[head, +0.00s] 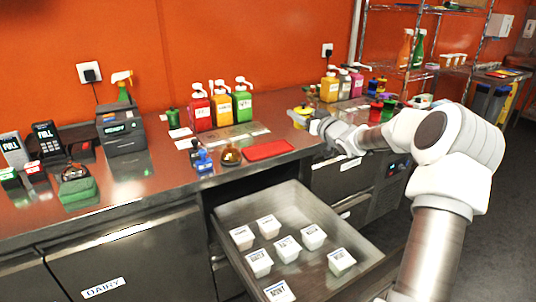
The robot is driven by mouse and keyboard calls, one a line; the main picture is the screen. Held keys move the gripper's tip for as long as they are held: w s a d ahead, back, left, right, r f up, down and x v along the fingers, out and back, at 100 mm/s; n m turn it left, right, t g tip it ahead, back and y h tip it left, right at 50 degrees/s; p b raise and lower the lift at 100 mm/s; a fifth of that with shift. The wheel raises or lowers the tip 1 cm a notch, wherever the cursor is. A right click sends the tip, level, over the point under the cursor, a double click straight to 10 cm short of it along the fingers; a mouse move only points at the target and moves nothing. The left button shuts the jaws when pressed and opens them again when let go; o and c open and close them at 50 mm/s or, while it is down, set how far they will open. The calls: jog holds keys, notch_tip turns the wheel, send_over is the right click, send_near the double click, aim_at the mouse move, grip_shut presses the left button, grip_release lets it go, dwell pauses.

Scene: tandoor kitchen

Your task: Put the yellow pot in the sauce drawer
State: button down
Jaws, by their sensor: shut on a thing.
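The yellow pot (303,110) is at the back of the steel counter, right of the green pump bottle. My gripper (306,119) is shut on it, with the arm reaching in from the right. The fingers partly hide the pot, and I cannot tell whether it touches the counter. An open drawer (246,205) juts out below the counter front, with several white-lidded pots (287,248) in it. Its front is not clearly seen and I cannot read a name on it. Bare drawer floor shows around the pots, mostly at the back and right.
Red, orange and green pump bottles (221,106) stand along the wall. A red mat (269,150), a small amber bowl (231,155) and blue bottles (202,160) lie near the counter edge above the drawer. More bottles (329,88) stand behind my gripper. A label printer (121,130) is at left.

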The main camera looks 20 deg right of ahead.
jog(key=shift+r, duration=0.1)
jog(key=w+a+f+b, duration=0.1)
jog(key=w+a+f, duration=0.1)
jog(key=a, duration=0.1)
jog(key=w+a+f+b, duration=0.1)
jog(key=w+a+f, duration=0.1)
jog(key=w+a, duration=0.1)
jog(key=w+a+f+b, duration=0.2)
jog(key=f, duration=0.1)
jog(key=shift+w+a+f, duration=0.1)
jog(key=shift+w+a, duration=0.2)
jog(key=shift+a, duration=0.1)
notch_tip(320, 180, down, 2)
jog(key=shift+f+b, duration=0.1)
jog(key=shift+b, duration=0.4)
jog(key=shift+f, duration=0.65)
jog(key=shift+f+b, duration=0.1)
jog(key=shift+b, duration=0.2)
jog(key=shift+c, duration=2.2)
grip_release()
jog(key=shift+f, duration=0.15)
jog(key=o, duration=0.4)
jog(key=shift+o, duration=0.2)
